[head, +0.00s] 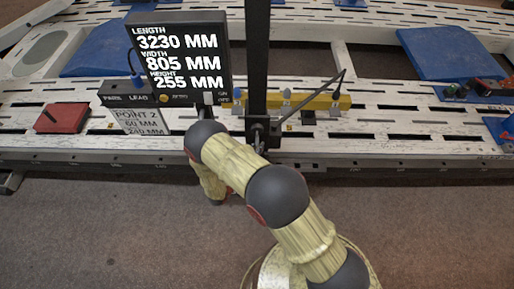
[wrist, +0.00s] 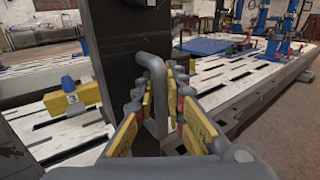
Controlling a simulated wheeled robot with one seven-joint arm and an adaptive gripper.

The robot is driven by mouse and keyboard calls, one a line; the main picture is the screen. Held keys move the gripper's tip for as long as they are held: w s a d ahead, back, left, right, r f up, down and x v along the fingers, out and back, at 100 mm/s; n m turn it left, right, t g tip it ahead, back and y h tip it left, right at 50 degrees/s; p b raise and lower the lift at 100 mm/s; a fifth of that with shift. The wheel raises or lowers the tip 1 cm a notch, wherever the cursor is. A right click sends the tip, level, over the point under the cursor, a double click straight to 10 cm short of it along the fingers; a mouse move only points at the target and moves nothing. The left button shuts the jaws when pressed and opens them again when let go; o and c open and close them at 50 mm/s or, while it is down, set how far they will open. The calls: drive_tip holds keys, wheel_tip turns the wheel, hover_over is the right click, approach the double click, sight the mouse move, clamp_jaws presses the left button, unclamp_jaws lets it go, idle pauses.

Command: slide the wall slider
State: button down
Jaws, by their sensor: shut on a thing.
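The wall slider appears as a dark upright post (head: 258,60) at the bench's near side, with a grey bent handle on it. In the wrist view the dark post (wrist: 122,55) fills the left middle, and the grey handle (wrist: 154,68) curves out from it. My gripper (wrist: 165,78), with yellow and grey fingers, is shut on the handle, one finger on each side. In the head view my arm hides most of the gripper, and the grip cannot be seen there.
A black display (head: 180,60) with measurements stands left of the post. A yellow bar (head: 310,103) lies behind it. A red block (head: 61,117) sits on the white slotted bench (head: 420,130). Blue pads (head: 440,52) lie at the back. The floor in front is open.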

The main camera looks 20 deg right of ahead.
sight(258, 131)
idle(0.5)
wheel_tip(258, 131, up, 11)
drive_tip(key=p, duration=0.5)
drive_tip(key=shift+f, duration=0.15)
drive_tip(key=c, duration=1.8)
unclamp_jaws()
drive_tip(key=shift+f, duration=0.1)
drive_tip(key=shift+c, duration=0.2)
drive_tip(key=v, duration=1.2)
